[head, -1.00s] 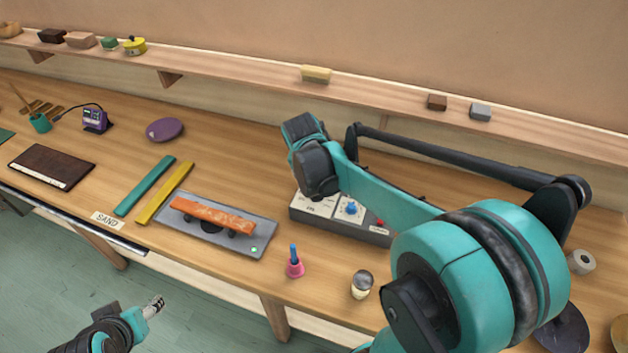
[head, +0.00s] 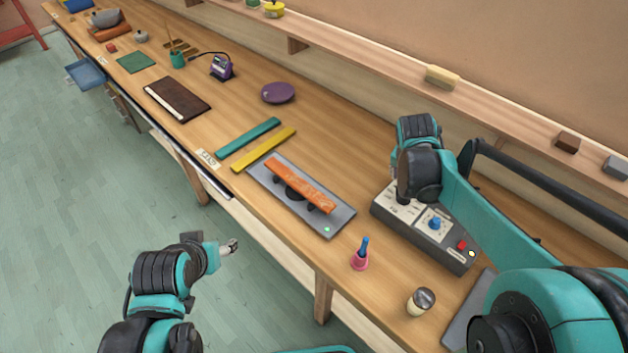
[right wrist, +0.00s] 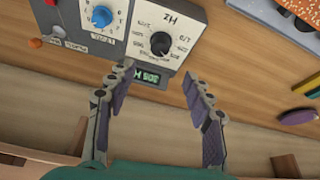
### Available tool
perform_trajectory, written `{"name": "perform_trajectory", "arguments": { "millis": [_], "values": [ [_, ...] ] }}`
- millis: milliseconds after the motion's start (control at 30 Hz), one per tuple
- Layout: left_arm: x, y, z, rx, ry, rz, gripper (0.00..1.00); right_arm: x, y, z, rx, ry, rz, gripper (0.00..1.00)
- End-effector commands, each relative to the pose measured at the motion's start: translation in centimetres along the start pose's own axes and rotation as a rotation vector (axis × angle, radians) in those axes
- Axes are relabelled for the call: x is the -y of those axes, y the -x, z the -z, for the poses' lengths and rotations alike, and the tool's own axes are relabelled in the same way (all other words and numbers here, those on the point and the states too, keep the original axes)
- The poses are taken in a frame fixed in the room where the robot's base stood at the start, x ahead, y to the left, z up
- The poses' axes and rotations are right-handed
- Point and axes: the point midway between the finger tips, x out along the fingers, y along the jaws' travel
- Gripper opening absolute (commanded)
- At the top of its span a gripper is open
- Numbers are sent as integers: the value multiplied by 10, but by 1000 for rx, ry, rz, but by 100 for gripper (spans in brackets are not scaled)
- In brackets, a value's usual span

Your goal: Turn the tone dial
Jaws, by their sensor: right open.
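A grey control box (head: 450,250) stands on the workbench, with a blue knob (head: 435,223) and a red button (head: 462,245) on top. In the right wrist view a black dial (right wrist: 160,43) sits on a white panel marked HZ, above a small lit display (right wrist: 147,77). The blue knob (right wrist: 101,16) is to its left. My right gripper (right wrist: 157,76) is open and empty, its fingertips just short of the black dial and apart from it. In the head view my right wrist hides that dial. My left gripper (head: 230,246) hangs over the floor in front of the bench.
Left of the box lies a grey plate (head: 335,222) with an orange bar (head: 300,185). A shelf (head: 490,110) with small blocks runs behind.

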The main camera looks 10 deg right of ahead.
Motion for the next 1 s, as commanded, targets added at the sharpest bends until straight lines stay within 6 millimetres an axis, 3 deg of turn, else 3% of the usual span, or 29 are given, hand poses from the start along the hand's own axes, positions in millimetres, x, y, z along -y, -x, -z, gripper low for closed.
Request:
{"name": "perform_trajectory", "arguments": {
  "millis": [567,667,1000],
  "values": [
    [0,-1,-1,0,0,0,58,0,-2,1,7,20,-2,52],
    [0,-4,-3,0,0,0,58,0,-8,5,43,120,-5,52],
    [0,-23,-16,0,0,0,58,-1,-44,28,283,864,116,52]
  ]
}}
